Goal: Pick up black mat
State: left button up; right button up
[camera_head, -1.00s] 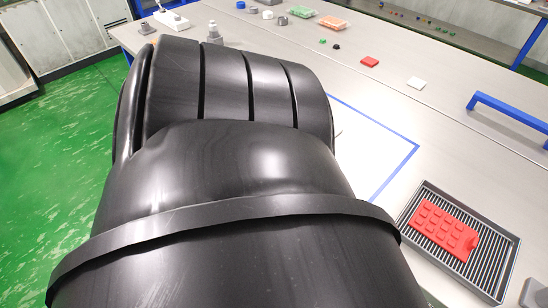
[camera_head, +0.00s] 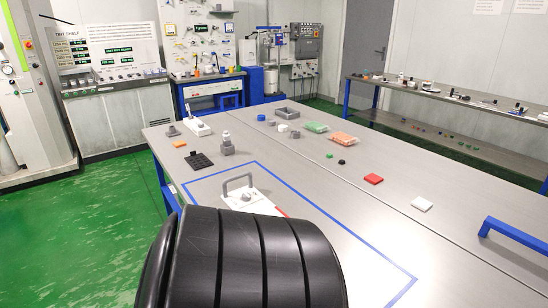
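A flat black mat (camera_head: 199,160) with a pattern of small squares lies on the grey table at its left side, near the table's left edge. An orange block (camera_head: 179,144) is just beyond it and a grey fixture (camera_head: 227,146) stands to its right. A large black ribbed link of my own arm fills the bottom centre. Neither of my grippers is in view, and nothing is seen touching the mat.
A white device with a grey handle (camera_head: 240,181) sits inside the blue taped outline (camera_head: 345,231), partly hidden by my arm. A red block (camera_head: 373,179) and white block (camera_head: 421,204) lie on the right. The taped area's right part is clear.

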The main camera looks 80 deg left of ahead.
aim_at(198, 162)
jog(key=u, duration=1.6)
